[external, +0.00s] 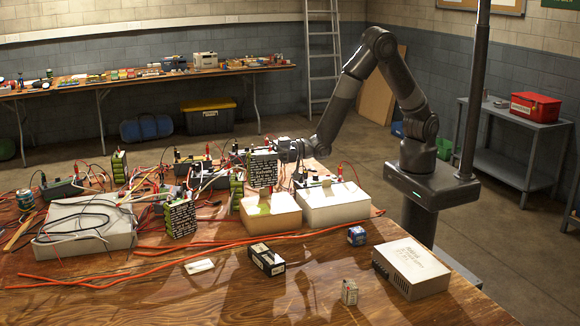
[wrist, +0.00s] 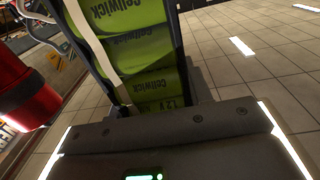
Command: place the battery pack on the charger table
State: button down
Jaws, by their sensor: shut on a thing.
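My gripper (external: 278,154) is low over the cluttered wooden table (external: 130,300), at its far side. It is shut on a battery pack (external: 263,169), which has a dark, white-printed face in the external view. In the wrist view the pack (wrist: 138,62) fills the upper middle, showing green cells lettered "Cellwick" and a pale strap. It stands roughly upright behind the white boxes; whether its bottom touches the table is hidden. The fingertips are largely hidden. Other similar packs stand on the table, one (external: 180,217) left of the boxes and one (external: 119,167) farther back.
Two white-sided boxes (external: 334,216) stand just in front of the gripper. Red and black cables (external: 150,262) and clips crowd the left and middle. A red cylindrical thing (wrist: 25,95) is close at left in the wrist view. The front of the table has more bare wood.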

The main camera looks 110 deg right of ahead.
jog(key=s+f+m+h, duration=0.2)
jog(key=s+h, duration=0.2)
jog(key=s, duration=0.4)
jog(key=shift+s+m+g, duration=0.3)
jog(key=shift+s+g, duration=0.1)
notch_tip(320, 180, up, 18)
jog(key=s+d+m+g+h, duration=0.2)
jog(key=d+m+h, duration=0.15)
jog(key=d, duration=0.95)
jog(key=s+d+m+g+h, duration=0.15)
jog(key=d+h, duration=0.25)
jog(key=d, duration=0.9)
jog(key=s+d+m+g+h, duration=0.25)
jog(key=s+d, duration=0.45)
jog(key=d, duration=0.4)
jog(key=s+d+m+g+h, duration=0.2)
jog(key=s+d+m+g, duration=0.15)
jog(key=s+d, duration=0.65)
notch_tip(320, 180, down, 27)
jog(key=w+d, duration=0.1)
jog(key=w, duration=0.1)
jog(key=shift+w+d+n+g, duration=0.25)
jog(key=shift+d+n+g, duration=0.05)
jog(key=shift+n+g, duration=0.15)
jog(key=shift+f, duration=0.45)
